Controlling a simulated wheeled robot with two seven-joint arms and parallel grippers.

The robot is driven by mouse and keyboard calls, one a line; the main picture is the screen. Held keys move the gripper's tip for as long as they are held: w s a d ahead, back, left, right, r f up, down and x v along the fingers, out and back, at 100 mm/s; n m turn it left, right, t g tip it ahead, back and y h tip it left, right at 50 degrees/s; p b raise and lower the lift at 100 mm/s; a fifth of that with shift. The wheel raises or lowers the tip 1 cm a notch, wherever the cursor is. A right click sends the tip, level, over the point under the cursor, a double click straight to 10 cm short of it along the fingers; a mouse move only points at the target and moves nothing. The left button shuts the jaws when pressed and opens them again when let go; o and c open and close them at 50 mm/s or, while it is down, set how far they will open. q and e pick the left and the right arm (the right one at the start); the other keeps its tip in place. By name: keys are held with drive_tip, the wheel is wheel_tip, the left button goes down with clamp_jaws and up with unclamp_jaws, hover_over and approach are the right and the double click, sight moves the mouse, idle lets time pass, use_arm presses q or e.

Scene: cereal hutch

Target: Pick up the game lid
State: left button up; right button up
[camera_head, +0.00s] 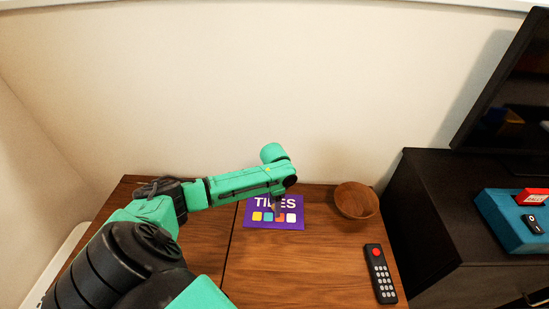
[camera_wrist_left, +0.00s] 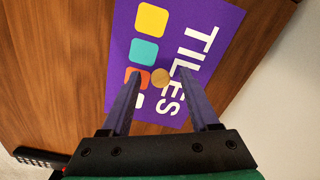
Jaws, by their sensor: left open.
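The game lid (camera_head: 254,220) is a flat purple panel with white "TILES" lettering and coloured squares, lying on the wooden cabinet top. It also fills the middle of the left wrist view (camera_wrist_left: 207,20). A small round tan knob (camera_wrist_left: 161,77) shows on the lid between the lettering and the squares. My left gripper (camera_wrist_left: 159,74) is open, its two fingers pointing at the lid with the knob between their tips in the picture. I cannot tell whether the fingers touch it. In the head view my left gripper (camera_head: 278,206) points down over the lid and hides part of it.
A round wooden bowl (camera_head: 356,201) stands close to the right of the lid. A dark remote (camera_head: 380,272) with a red button lies at the front right. A darker cabinet with a teal box (camera_head: 505,222) and a screen (camera_head: 505,95) is further right. A wall stands behind.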

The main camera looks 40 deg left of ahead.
use_arm(q)
drive_tip(key=shift+f, duration=0.1)
clamp_jaws()
